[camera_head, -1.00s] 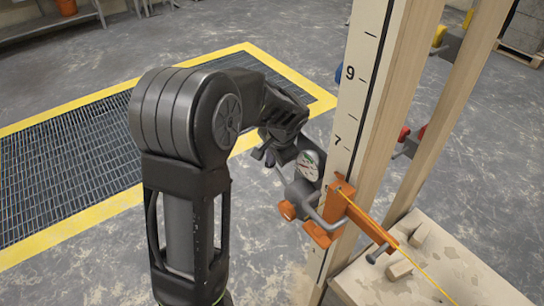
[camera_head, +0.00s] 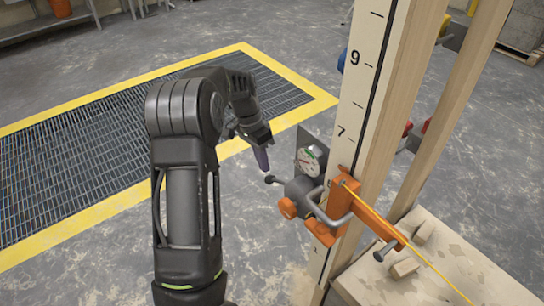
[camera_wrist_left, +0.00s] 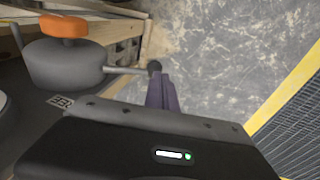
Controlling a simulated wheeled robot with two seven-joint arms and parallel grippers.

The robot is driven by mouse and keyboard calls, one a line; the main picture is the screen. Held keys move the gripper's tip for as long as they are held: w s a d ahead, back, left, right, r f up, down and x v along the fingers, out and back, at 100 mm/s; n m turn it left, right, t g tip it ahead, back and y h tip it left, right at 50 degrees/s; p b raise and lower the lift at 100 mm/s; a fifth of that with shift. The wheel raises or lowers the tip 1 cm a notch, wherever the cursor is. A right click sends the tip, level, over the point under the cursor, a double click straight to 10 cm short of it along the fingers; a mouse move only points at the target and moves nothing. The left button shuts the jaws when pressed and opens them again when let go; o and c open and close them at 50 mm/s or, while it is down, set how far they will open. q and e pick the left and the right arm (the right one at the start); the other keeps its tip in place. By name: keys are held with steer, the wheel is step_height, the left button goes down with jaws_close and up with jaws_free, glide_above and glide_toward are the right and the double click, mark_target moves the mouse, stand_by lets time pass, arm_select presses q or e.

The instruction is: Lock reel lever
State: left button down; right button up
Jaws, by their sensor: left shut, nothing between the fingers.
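The reel (camera_head: 300,188) is a grey drum with an orange knob (camera_head: 287,208), mounted on the numbered post beside an orange bracket (camera_head: 340,207). Its lever (camera_head: 272,180) is a thin rod with a dark ball end, pointing left from the drum. In the left wrist view the drum (camera_wrist_left: 65,62) is at upper left and the lever's ball (camera_wrist_left: 154,67) is at the fingertips. My left gripper (camera_head: 262,168) is shut and empty, its purple fingers (camera_wrist_left: 161,92) close beside the ball; I cannot tell whether they touch it. My right gripper is not in view.
A round gauge (camera_head: 309,160) sits just above the drum. The tall wooden post (camera_head: 366,100) stands to the right. A yellow line (camera_head: 408,240) runs from the bracket over a mortar-stained board (camera_head: 440,265). Open floor and a yellow-edged grating (camera_head: 80,150) lie to the left.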

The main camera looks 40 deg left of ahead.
arm_select(q)
steer(key=shift+r, duration=0.1)
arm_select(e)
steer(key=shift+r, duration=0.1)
arm_select(q)
steer(key=shift+r+p, duration=0.55)
steer(key=shift+r, duration=0.2)
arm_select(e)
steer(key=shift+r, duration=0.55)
arm_select(q)
steer(key=shift+r, duration=0.1)
